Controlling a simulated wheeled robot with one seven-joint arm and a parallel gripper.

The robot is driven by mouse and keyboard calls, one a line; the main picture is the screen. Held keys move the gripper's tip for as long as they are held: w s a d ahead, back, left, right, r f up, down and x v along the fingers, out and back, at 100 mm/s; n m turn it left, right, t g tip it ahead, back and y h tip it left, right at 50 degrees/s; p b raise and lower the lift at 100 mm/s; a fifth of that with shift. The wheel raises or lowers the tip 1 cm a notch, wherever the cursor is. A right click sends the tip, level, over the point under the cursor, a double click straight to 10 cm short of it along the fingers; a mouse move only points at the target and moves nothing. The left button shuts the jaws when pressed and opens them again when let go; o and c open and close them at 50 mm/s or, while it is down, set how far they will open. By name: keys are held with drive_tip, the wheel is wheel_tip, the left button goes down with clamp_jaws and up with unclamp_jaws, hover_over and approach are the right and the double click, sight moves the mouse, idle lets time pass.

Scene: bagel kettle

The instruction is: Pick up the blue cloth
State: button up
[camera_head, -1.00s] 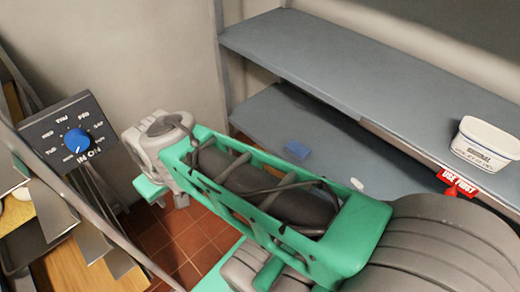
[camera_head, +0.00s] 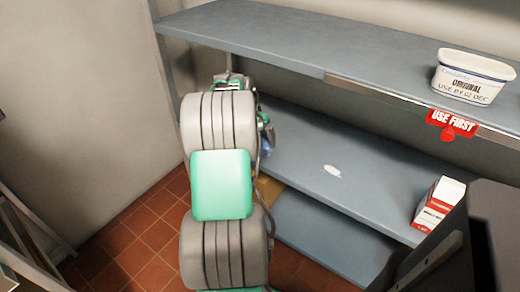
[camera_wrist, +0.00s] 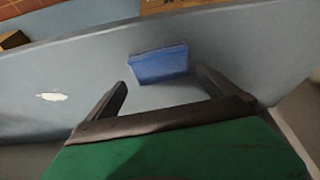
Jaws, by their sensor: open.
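The blue cloth (camera_wrist: 158,64) lies folded on the grey shelf (camera_wrist: 60,75) in the wrist view, just beyond my fingertips and roughly between them. My gripper (camera_wrist: 160,82) is open, with a dark finger on each side and nothing between them. In the head view a small patch of the blue cloth (camera_head: 266,148) shows beside my arm, which hides most of it and most of my gripper. I cannot tell how far the fingers are above the shelf.
A white spot (camera_head: 332,171) marks the middle shelf. An upper shelf (camera_head: 290,45) runs above it and holds a white tub (camera_head: 470,78) and a red "USE FIRST" tag (camera_head: 452,124). A red and white carton (camera_head: 438,203) stands at the right. A lower shelf (camera_head: 320,235) lies beneath.

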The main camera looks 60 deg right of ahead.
sight(260, 142)
drive_tip(key=b+x, duration=0.1)
drive_tip(key=x, duration=0.4)
drive_tip(key=shift+w+a+f, duration=0.1)
drive_tip(key=shift+a, duration=0.05)
drive_tip(key=shift+c, duration=0.6)
drive_tip(key=c, duration=0.9)
